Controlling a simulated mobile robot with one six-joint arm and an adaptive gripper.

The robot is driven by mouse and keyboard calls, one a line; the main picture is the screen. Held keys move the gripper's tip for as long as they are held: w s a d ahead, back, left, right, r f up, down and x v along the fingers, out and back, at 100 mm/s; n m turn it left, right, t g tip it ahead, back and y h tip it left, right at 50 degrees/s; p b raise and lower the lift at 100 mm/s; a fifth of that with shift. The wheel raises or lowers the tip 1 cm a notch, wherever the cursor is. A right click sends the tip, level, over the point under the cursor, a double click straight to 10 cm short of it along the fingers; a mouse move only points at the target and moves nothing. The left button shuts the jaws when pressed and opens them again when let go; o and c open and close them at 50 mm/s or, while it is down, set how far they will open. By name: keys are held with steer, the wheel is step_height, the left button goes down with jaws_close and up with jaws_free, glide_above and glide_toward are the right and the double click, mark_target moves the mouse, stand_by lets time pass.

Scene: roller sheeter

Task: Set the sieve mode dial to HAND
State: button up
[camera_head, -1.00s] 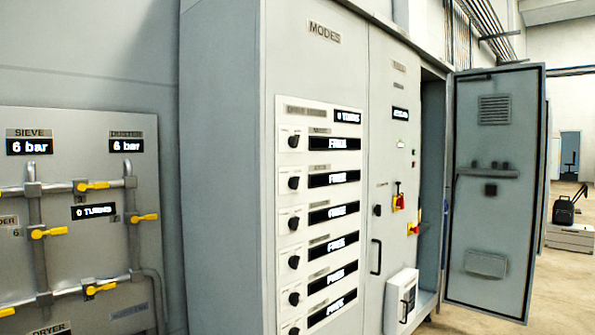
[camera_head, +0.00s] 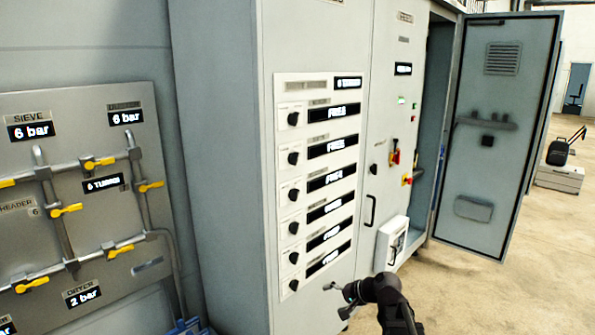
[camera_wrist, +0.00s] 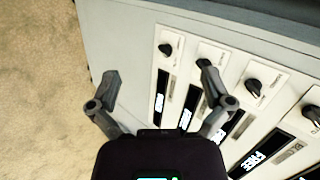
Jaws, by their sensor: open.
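The mode panel (camera_head: 283,197) on the grey cabinet carries a column of black dials, each beside a dark display; several displays appear to read FREE. The small labels are too blurred to tell which dial is the sieve one. The top dial (camera_head: 293,118) and the lowest dial (camera_head: 293,285) are in the head view. My gripper (camera_head: 340,298) is at the lower middle of the head view, low in front of the cabinet. In the wrist view my gripper (camera_wrist: 157,82) is open, with nothing between its fingers. Its right finger overlaps a dial (camera_wrist: 205,64) in the picture; contact cannot be told.
A valve panel (camera_head: 130,215) with pipes and yellow handles is at left. A cabinet door (camera_head: 490,160) stands open at right. A white box (camera_head: 385,250) sticks out low on the cabinet. Bare floor (camera_head: 500,290) lies at lower right.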

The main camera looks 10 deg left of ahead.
steer(key=w+a+r+m+t+y+p, duration=0.15)
steer(key=w+r+p, duration=0.35)
steer(key=r, duration=0.5)
steer(key=w+a+r+m+t+y+p, duration=0.1)
steer(key=w+r+m+y+p, duration=0.15)
steer(key=r+p, duration=0.55)
steer(key=m+t+y+p, duration=0.1)
steer(key=m+t+p, duration=0.35)
steer(key=p, duration=0.45)
glide_toward(297, 159)
steer(key=v, duration=0.3)
steer(key=shift+w+d+r+g, duration=0.1)
steer(key=shift+d+r+g, duration=0.2)
steer(key=shift+g, duration=0.1)
steer(key=shift+a+f, duration=0.1)
steer(key=shift+x, duration=6.85)
